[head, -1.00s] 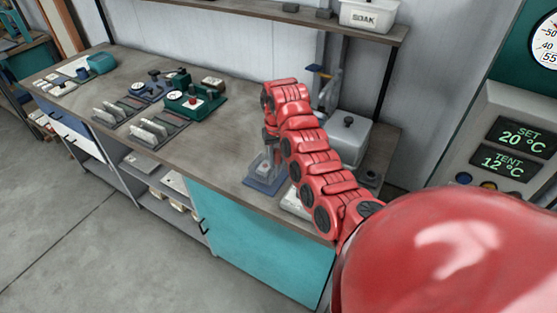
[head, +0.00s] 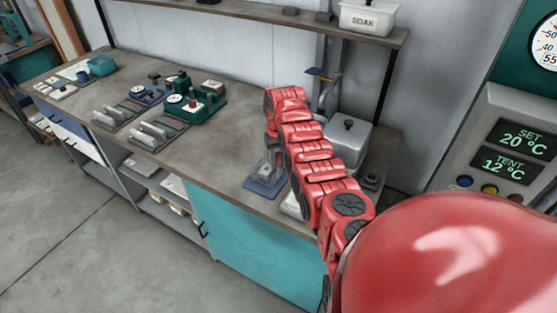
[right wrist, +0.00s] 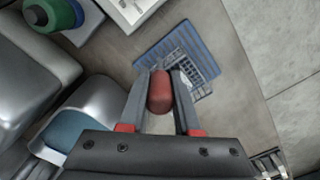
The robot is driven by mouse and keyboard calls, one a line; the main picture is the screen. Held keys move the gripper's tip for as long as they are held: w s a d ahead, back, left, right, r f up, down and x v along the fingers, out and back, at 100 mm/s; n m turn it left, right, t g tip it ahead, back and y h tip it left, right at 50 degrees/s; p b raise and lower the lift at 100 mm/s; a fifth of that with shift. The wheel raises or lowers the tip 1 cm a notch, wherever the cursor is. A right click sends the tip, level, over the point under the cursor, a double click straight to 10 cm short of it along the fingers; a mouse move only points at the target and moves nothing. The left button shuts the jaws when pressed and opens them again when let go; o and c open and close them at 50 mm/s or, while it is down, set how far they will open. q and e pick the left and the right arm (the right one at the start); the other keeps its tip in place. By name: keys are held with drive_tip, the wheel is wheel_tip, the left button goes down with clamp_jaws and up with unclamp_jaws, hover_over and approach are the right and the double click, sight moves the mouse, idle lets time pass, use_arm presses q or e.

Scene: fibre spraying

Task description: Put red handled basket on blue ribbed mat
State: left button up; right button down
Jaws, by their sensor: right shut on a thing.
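My right gripper (right wrist: 160,80) is shut on the red handle (right wrist: 160,93) of a small grey wire basket (right wrist: 191,75) in the right wrist view. The basket shows over the blue ribbed mat (right wrist: 207,52), and its near part overlaps the mat's near edge in that view. In the head view the mat (head: 262,191) lies on the bench, left of my red right arm. The arm hides most of the gripper and part of the basket there. I cannot tell whether the basket touches the mat. My left gripper is not in view.
A grey lidded container (head: 348,136) stands on the bench right of the arm. Green devices (head: 197,102) and racks (head: 152,134) stand farther left. A shelf holding a white SOAK tub (head: 368,17) runs above. The bench's front edge is close to the mat.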

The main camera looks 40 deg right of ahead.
drive_tip(key=shift+f, duration=0.15)
drive_tip(key=shift+f, duration=0.2)
drive_tip(key=c, duration=0.6)
unclamp_jaws()
drive_tip(key=shift+r, duration=0.1)
